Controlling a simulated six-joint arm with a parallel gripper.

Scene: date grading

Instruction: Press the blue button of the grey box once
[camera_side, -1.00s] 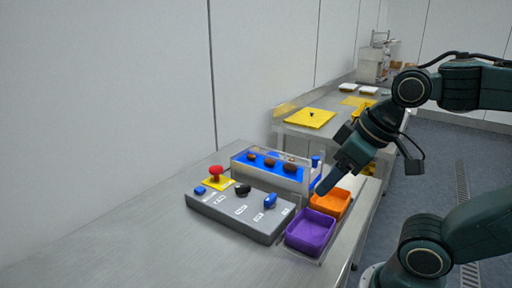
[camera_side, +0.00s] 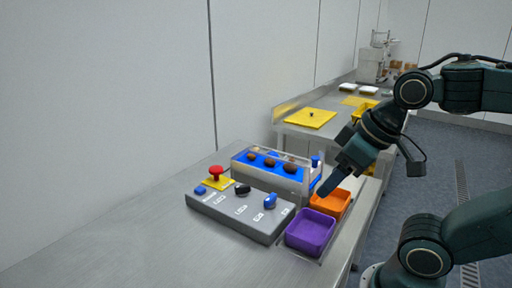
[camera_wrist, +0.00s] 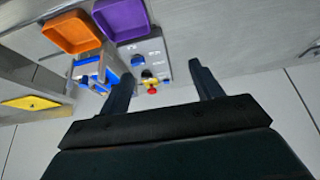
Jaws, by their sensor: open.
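The grey box (camera_side: 242,212) lies on the steel table in the side view, and part of it shows in the wrist view (camera_wrist: 150,70). Its blue button (camera_side: 200,190) is at the left end of its top. A red mushroom button on a yellow plate (camera_side: 216,172), a black knob (camera_side: 242,189) and a blue knob (camera_side: 270,200) are also on the box. My gripper (camera_side: 322,192) is above the orange tray area, to the right of the box and clear of it. In the wrist view its two fingers (camera_wrist: 158,85) are spread with nothing between them.
A clear-walled blue conveyor (camera_side: 270,168) with several dates stands behind the box. A purple tray (camera_side: 311,232) and an orange tray (camera_side: 333,203) are at its right. The table front left (camera_side: 150,250) is bare. A second table with a yellow mat (camera_side: 310,118) stands farther back.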

